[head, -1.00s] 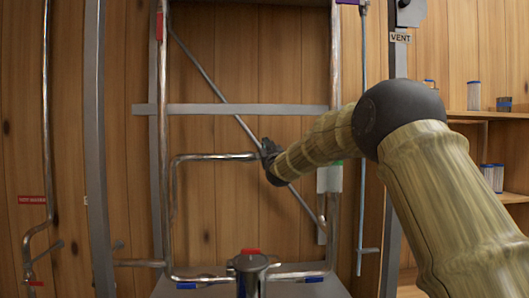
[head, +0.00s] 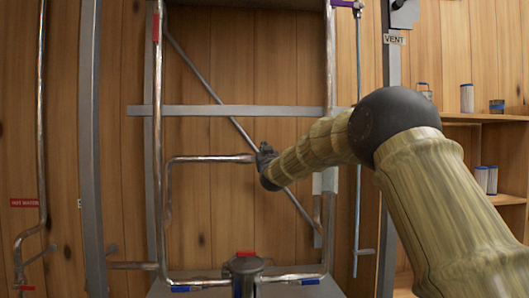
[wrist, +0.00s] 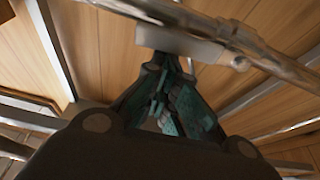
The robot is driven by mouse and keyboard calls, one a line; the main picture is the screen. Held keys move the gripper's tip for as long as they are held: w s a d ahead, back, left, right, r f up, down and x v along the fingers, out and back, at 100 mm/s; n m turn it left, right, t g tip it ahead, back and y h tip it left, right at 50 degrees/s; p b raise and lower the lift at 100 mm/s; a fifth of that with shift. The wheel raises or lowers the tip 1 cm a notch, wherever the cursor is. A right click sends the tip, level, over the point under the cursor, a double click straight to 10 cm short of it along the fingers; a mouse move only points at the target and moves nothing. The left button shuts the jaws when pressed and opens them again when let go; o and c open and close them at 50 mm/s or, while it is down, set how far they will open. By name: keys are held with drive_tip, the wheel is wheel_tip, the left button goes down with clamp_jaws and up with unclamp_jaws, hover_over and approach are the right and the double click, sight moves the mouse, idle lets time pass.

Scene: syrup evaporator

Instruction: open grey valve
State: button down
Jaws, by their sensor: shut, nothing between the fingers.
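A flat grey block (wrist: 180,42), which looks like the grey valve's handle, sits against a metal pipe (wrist: 225,30) at the top of the wrist view. My gripper (wrist: 172,62) has its fingers drawn together with nothing between them. Their tips are right at the grey block; I cannot tell whether they touch it. In the head view my gripper (head: 264,152) is at the right end of a short horizontal pipe (head: 210,159). The grey handle cannot be made out there; my gripper may hide it.
A grey crossbar (head: 230,110) and a diagonal rod (head: 210,85) stand near my gripper. Red handles (head: 155,25) (head: 245,253), blue handles (head: 180,289) (head: 309,282) and a purple handle (head: 346,4) sit on the pipes. Shelves (head: 490,117) with canisters are at right.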

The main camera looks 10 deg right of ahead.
wheel_tip(320, 180, up, 5)
drive_tip(key=p, duration=0.2)
drive_tip(key=f+b+v, duration=0.1)
drive_tip(key=b+v, duration=0.2)
drive_tip(key=v, duration=0.7)
drive_tip(key=shift+f, duration=0.15)
